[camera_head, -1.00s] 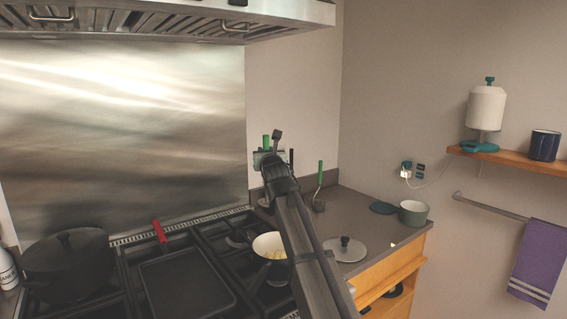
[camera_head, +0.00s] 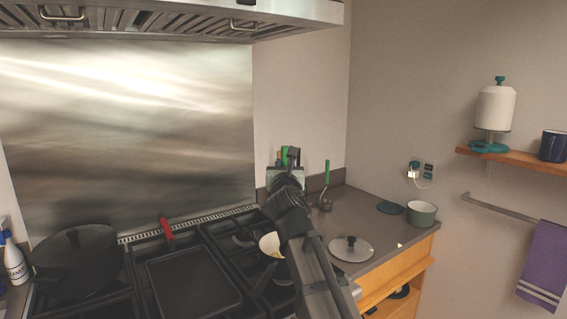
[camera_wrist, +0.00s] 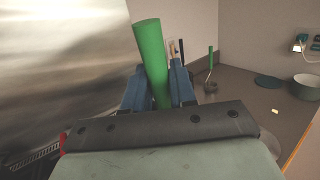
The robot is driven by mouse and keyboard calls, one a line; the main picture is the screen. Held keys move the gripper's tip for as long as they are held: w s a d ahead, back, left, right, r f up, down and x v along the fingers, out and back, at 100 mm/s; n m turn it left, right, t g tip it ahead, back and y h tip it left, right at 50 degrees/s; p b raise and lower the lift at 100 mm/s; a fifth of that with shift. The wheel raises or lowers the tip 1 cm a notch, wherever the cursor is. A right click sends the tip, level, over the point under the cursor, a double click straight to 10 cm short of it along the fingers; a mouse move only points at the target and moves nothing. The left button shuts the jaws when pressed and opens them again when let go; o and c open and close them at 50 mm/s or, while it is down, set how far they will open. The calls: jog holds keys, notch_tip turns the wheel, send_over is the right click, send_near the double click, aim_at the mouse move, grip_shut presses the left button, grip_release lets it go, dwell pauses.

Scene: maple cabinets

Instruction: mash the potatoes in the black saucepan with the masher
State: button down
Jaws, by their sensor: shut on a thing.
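My gripper (camera_wrist: 158,88) is shut on a thick green handle (camera_wrist: 150,55), which tilts between its blue fingers in the wrist view. The handle also shows in the head view (camera_head: 285,155) above my wrist. Its lower end is hidden, so I cannot see the tool's head. The saucepan (camera_head: 268,243) stands on the hob with a pale inside and a dark handle. My arm covers most of it, and its contents are barely visible. My gripper is beyond the saucepan, toward the back wall and countertop.
Another green-handled tool (camera_head: 326,180) stands on the counter. A lid (camera_head: 350,249), a green pot (camera_head: 421,213) and a teal mat (camera_head: 389,208) lie to the right. A griddle (camera_head: 192,282) and a dark lidded pot (camera_head: 76,262) are on the hob. The range hood (camera_head: 180,22) hangs above.

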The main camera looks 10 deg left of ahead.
jog(key=shift+w+f, duration=0.1)
jog(key=shift+f, duration=5.75)
jog(key=c, duration=1.4)
grip_release()
grip_shut()
